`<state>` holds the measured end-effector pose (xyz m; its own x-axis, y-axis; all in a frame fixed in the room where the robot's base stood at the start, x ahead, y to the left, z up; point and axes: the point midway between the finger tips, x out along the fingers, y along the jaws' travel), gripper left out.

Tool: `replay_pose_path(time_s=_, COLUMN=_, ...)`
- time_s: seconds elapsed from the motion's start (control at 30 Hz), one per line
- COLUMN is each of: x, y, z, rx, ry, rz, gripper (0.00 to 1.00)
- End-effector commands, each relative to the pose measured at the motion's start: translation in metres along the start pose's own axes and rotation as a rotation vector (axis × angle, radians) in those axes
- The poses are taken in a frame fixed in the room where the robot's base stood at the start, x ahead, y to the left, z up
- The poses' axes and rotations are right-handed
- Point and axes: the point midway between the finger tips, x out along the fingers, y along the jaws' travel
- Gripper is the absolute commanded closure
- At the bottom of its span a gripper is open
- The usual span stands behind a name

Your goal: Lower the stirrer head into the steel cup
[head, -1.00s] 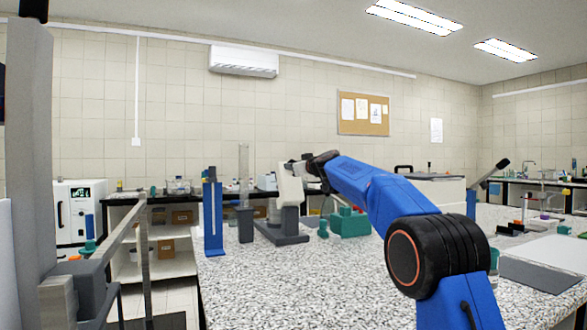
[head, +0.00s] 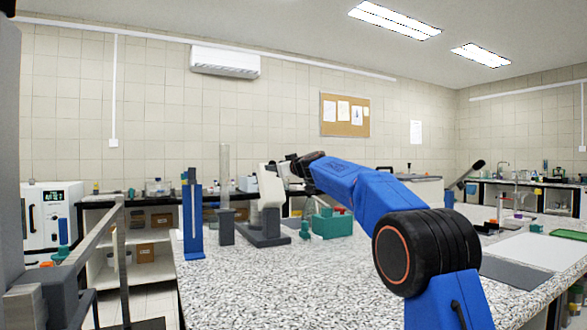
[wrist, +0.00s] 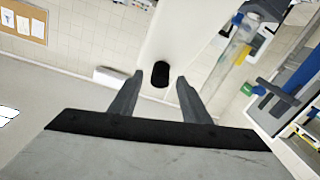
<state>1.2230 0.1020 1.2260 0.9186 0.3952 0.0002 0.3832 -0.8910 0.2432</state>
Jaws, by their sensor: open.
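The stirrer (head: 269,187) stands on the bench in the head view, with a cream-white head and a dark grey base (head: 262,239). In the wrist view its pale body (wrist: 178,35) fills the upper middle, with a black knob or slot (wrist: 160,74) on it. My gripper (wrist: 160,77) is open, one finger on each side of the black part; I cannot tell whether they touch it. I cannot make out the steel cup clearly; a grey shape sits low at the stirrer.
A blue stand (head: 192,220) and a clear cylinder on a dark foot (head: 225,190) stand left of the stirrer. A green block (head: 332,224) stands right of it, near my arm. The speckled bench top (head: 270,285) is clear in front.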

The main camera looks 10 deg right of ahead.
Motion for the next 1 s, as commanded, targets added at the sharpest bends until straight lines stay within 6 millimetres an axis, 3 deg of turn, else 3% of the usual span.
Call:
replay_pose_path(time_s=0.7, x=-0.112, y=0.0, z=-0.001, rx=0.0, ry=0.001, rz=0.001, gripper=0.57)
replay_pose_path(time_s=1.0, x=-0.145, y=0.0, z=0.0, rx=0.001, ry=0.0, rz=0.002, gripper=0.57)
